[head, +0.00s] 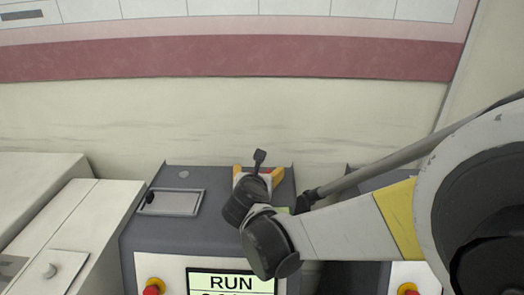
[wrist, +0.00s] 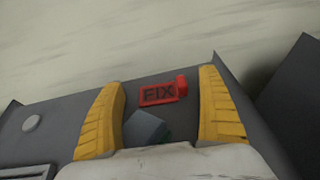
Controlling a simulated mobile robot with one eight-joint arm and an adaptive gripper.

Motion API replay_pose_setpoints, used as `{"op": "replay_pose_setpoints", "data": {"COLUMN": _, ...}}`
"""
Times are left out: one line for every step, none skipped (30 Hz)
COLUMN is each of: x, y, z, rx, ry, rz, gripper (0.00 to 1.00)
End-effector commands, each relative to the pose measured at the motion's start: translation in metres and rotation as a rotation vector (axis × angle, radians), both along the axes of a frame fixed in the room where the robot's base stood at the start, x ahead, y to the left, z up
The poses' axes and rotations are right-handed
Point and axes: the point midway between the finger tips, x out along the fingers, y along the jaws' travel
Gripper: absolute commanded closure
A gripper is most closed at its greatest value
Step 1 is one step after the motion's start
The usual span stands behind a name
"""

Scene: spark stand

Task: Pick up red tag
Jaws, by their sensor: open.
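In the head view my gripper (head: 258,172) is over the back right of the grey stand (head: 205,235). Only a bit of red shows between the fingers there; my arm hides the rest.
A dark blue-grey block (wrist: 147,128) shows between the fingers near the palm. The stand has a framed panel (head: 171,202), a "RUN" screen (head: 231,282) and a red button (head: 152,290). Pale cabinets (head: 65,235) stand left. A wall (head: 230,120) is behind.

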Motion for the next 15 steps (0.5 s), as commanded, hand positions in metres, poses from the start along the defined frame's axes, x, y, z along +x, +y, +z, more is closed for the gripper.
{"op": "replay_pose_setpoints", "data": {"x": 0.0029, "y": -0.0017, "z": -0.0026, "rx": -0.001, "ry": 0.001, "rz": -0.003, "gripper": 0.13}}
{"op": "replay_pose_setpoints", "data": {"x": 0.0035, "y": -0.0016, "z": -0.0025, "rx": -0.001, "ry": 0.001, "rz": -0.003, "gripper": 0.13}}
{"op": "replay_pose_setpoints", "data": {"x": 0.0034, "y": -0.0016, "z": -0.0021, "rx": -0.001, "ry": 0.001, "rz": -0.003, "gripper": 0.13}}
{"op": "replay_pose_setpoints", "data": {"x": 0.0032, "y": -0.0016, "z": -0.0019, "rx": -0.001, "ry": 0.001, "rz": -0.003, "gripper": 0.13}}
{"op": "replay_pose_setpoints", "data": {"x": 0.0031, "y": -0.0016, "z": -0.0019, "rx": -0.002, "ry": 0.001, "rz": -0.002, "gripper": 0.13}}
{"op": "replay_pose_setpoints", "data": {"x": 0.003, "y": -0.0017, "z": -0.0018, "rx": -0.002, "ry": 0.001, "rz": -0.002, "gripper": 0.13}}
{"op": "replay_pose_setpoints", "data": {"x": 0.0029, "y": -0.0018, "z": -0.0018, "rx": -0.002, "ry": 0.001, "rz": -0.002, "gripper": 0.14}}
{"op": "replay_pose_setpoints", "data": {"x": 0.0029, "y": -0.0018, "z": -0.0018, "rx": -0.002, "ry": 0.001, "rz": -0.002, "gripper": 0.23}}
{"op": "replay_pose_setpoints", "data": {"x": 0.0029, "y": -0.0018, "z": -0.0018, "rx": -0.002, "ry": 0.001, "rz": -0.002, "gripper": 0.35}}
{"op": "replay_pose_setpoints", "data": {"x": 0.0028, "y": -0.0019, "z": -0.0019, "rx": -0.002, "ry": 0.001, "rz": -0.002, "gripper": 0.45}}
{"op": "replay_pose_setpoints", "data": {"x": 0.0027, "y": -0.0019, "z": -0.0019, "rx": -0.002, "ry": 0.001, "rz": -0.003, "gripper": 0.54}}
{"op": "replay_pose_setpoints", "data": {"x": 0.0027, "y": -0.002, "z": -0.0019, "rx": -0.002, "ry": 0.002, "rz": -0.003, "gripper": 0.62}}
{"op": "replay_pose_setpoints", "data": {"x": 0.0027, "y": -0.002, "z": -0.0019, "rx": -0.002, "ry": 0.002, "rz": -0.003, "gripper": 0.71}}
{"op": "replay_pose_setpoints", "data": {"x": 0.0026, "y": -0.0021, "z": -0.002, "rx": -0.002, "ry": 0.002, "rz": -0.003, "gripper": 0.82}}
{"op": "replay_pose_setpoints", "data": {"x": 0.0026, "y": -0.0022, "z": -0.002, "rx": -0.002, "ry": 0.002, "rz": -0.003, "gripper": 0.97}}
